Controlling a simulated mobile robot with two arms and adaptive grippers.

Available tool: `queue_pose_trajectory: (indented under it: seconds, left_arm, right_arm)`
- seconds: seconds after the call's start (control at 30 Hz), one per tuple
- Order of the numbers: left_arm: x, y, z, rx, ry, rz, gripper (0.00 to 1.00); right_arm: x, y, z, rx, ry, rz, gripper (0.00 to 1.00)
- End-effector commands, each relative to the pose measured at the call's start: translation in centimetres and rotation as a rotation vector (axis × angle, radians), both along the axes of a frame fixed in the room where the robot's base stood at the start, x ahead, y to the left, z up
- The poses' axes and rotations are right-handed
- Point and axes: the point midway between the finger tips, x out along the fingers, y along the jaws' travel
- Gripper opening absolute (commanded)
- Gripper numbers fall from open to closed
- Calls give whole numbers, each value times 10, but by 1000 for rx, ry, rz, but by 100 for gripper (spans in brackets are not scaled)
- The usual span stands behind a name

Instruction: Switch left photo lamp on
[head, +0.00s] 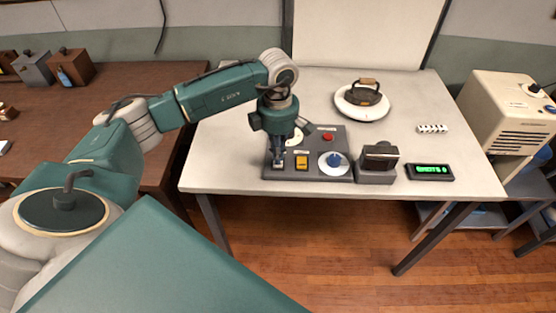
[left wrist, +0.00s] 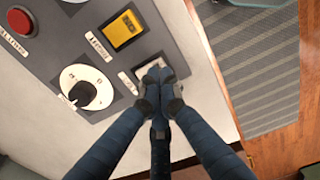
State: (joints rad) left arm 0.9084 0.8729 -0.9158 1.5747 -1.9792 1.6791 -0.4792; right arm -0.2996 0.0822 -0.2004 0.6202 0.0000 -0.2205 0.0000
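A dark grey control panel (head: 318,172) lies at the front left of the white table. My left gripper (head: 278,160) points down over that corner. In the left wrist view its fingertips (left wrist: 160,84) are together over the pale switch plate (left wrist: 136,82) and partly cover it; contact is hard to tell. The labels are too small to read surely. No lamp is recognisable. My right gripper is out of view.
On the white table (head: 225,160) stand a dark block device (head: 378,160), a green-lit display (head: 430,172), a round white stand with a dark iron-like object (head: 362,98) and a white ribbed piece (head: 432,128). A beige machine (head: 505,110) is at right. The front left tabletop is clear.

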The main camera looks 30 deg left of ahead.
Motion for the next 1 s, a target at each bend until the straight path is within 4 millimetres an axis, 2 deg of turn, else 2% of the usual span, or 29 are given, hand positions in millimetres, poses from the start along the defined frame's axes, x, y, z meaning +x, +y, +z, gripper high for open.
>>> queue_pose_trajectory:
  seconds: [1.0]
  left_arm:
    - [0,0,-16,0,0,0,0]
  right_arm:
    - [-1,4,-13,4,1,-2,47]
